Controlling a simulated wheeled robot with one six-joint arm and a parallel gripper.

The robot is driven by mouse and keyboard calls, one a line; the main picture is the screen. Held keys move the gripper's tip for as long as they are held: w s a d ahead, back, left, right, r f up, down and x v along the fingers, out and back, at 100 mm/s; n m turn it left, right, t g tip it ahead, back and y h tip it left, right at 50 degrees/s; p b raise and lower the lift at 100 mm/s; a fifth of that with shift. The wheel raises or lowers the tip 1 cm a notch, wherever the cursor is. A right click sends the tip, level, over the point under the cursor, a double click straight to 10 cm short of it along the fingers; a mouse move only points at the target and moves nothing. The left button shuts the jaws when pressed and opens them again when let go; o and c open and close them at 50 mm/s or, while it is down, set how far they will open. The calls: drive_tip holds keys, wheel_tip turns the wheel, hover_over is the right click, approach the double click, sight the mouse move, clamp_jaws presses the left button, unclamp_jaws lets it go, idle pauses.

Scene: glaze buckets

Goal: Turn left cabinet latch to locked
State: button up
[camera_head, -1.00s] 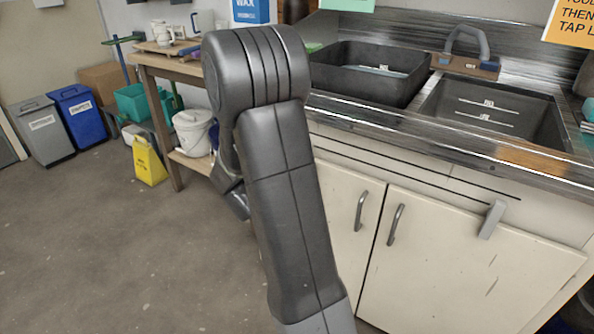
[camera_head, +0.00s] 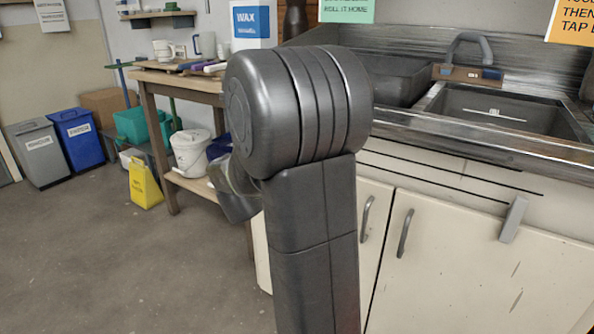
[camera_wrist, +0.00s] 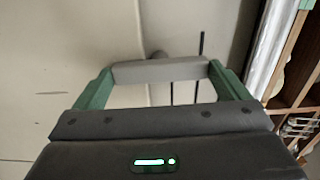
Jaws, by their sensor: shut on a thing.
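The left cabinet latch is a grey bar (camera_wrist: 150,73) in the wrist view. It spans the gap between the green fingers of my gripper (camera_wrist: 161,70), which is shut on it end to end. The bar lies across the seam between pale cabinet panels, with a round grey knob behind it. In the head view my arm hides this latch and my gripper. The right cabinet latch (camera_head: 513,220) is a grey bar, slightly tilted, over the top edge of the right door (camera_head: 470,270).
Two door handles (camera_head: 365,218) (camera_head: 405,233) stick out from the cabinet front. The sink (camera_head: 500,110) and metal counter lie above it. A wooden table (camera_head: 180,85), white bucket (camera_head: 190,150) and yellow sign (camera_head: 145,183) stand left.

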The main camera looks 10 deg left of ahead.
drive_tip(key=shift+m, duration=0.3)
drive_tip(key=shift+f, duration=0.1)
drive_tip(key=o, duration=0.6)
drive_tip(key=p+v, duration=0.3)
drive_tip(key=v, duration=1.1)
drive_tip(key=shift+w, duration=0.1)
drive_tip(key=b+x, duration=0.3)
drive_tip(key=x, duration=1)
drive_tip(key=shift+w+d, duration=0.15)
drive_tip(key=shift+w, duration=0.2)
